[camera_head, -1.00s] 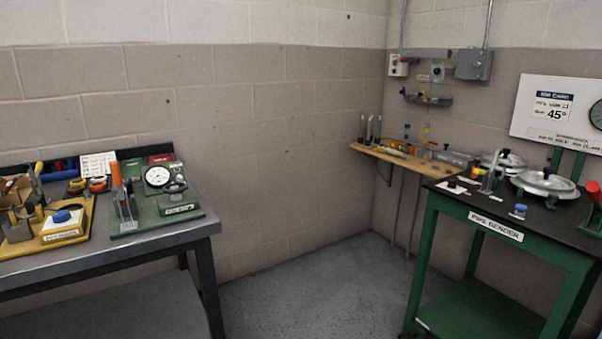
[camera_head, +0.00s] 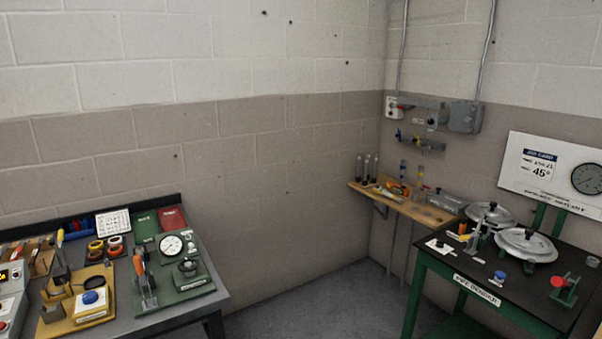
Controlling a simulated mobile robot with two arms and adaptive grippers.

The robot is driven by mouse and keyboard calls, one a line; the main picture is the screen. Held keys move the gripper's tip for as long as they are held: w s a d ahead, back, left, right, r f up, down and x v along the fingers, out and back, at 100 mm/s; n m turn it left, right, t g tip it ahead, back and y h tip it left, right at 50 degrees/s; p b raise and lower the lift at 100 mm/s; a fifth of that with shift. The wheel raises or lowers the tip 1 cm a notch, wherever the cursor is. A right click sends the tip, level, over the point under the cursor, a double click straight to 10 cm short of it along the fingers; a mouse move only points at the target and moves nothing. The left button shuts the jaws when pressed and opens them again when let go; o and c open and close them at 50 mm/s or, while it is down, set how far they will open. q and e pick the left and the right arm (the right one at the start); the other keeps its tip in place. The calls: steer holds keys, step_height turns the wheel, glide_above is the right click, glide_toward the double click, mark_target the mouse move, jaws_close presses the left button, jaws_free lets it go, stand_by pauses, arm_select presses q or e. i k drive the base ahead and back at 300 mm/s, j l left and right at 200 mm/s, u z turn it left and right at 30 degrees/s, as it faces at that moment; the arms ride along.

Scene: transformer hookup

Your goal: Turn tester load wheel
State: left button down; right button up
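The tester is a green-based unit (camera_head: 188,297) on the left bench, with a round white dial gauge (camera_head: 171,245). A dark round knob-like part, which looks like the load wheel (camera_head: 188,268), sits in front of the gauge at its right. An orange-handled lever tool (camera_head: 143,280) stands upright at the left of the green base. Neither of my grippers is in view, and nothing touches the tester.
A yellow-based unit with a blue button (camera_head: 90,297) stands left of the tester. Red and green binders (camera_head: 172,219) lie behind it. The green pipe bender table (camera_head: 477,286) stands at the right. Bare floor (camera_head: 310,300) lies between bench and table.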

mark_target(189, 267)
steer(key=i+j, duration=0.1)
steer(key=j, duration=1.15)
steer(key=i+j, duration=0.15)
steer(key=j, duration=0.45)
steer(key=i+j, duration=0.1)
steer(key=j, duration=0.55)
steer(key=u, duration=0.05)
